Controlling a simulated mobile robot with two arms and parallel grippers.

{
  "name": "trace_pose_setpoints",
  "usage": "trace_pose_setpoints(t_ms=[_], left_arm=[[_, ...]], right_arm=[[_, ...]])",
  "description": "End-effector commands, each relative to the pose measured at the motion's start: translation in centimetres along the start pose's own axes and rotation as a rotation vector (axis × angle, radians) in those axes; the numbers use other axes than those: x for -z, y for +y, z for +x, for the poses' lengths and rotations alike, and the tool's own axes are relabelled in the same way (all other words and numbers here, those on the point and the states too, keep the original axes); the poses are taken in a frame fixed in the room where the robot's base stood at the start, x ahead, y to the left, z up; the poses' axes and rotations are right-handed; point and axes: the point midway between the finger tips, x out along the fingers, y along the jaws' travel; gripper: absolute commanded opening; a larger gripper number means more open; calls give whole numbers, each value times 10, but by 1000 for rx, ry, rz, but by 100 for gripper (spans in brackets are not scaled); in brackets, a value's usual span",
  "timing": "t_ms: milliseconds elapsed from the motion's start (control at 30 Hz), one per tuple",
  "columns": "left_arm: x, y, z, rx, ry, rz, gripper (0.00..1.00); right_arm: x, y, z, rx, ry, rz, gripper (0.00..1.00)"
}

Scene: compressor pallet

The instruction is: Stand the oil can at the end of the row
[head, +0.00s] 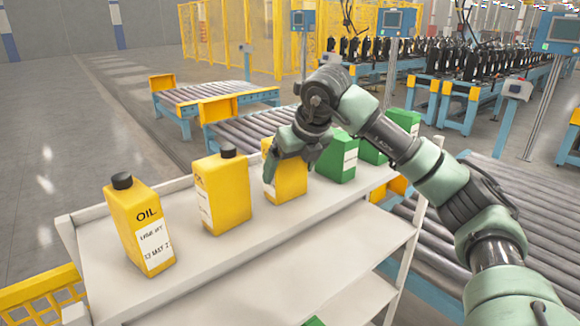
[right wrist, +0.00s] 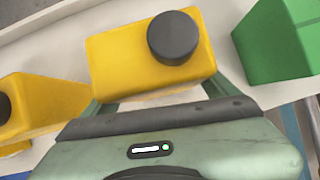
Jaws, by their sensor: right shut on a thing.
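A row of cans stands on the top shelf of a white rack. A yellow oil can (head: 139,228) with a black cap and a label reading OIL is at the left. A second yellow can (head: 222,195) stands to its right. My right gripper (head: 290,150) is shut on a third yellow can (head: 287,184), which appears upright at the shelf. The held can also shows in the right wrist view (right wrist: 125,60), its black cap facing the camera. Whether its base touches the shelf is unclear. My left gripper is not in view.
Green cans (head: 337,158) stand right of the held can, one close by in the right wrist view (right wrist: 280,45). The white rack (head: 190,278) has a lower shelf with free room. Roller conveyors (head: 262,136) lie behind, and yellow fencing stands farther back.

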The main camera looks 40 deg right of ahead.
Motion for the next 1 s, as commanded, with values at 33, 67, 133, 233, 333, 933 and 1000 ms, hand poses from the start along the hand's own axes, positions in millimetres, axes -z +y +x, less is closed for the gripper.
trace_pose_setpoints(t_ms=[33,67,133,233,333,933,1000], left_arm=[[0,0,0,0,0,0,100],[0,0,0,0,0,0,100],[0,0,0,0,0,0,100],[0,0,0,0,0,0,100],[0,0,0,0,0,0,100],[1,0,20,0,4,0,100],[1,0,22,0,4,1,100]], right_arm=[[0,0,-1,1,-2,0,16],[0,0,-1,1,-2,0,16],[0,0,0,1,-1,0,16],[1,0,1,2,5,-1,100],[1,0,1,2,4,-2,100],[0,0,-82,0,-3,-2,100],[0,0,-94,0,-2,-2,100]])
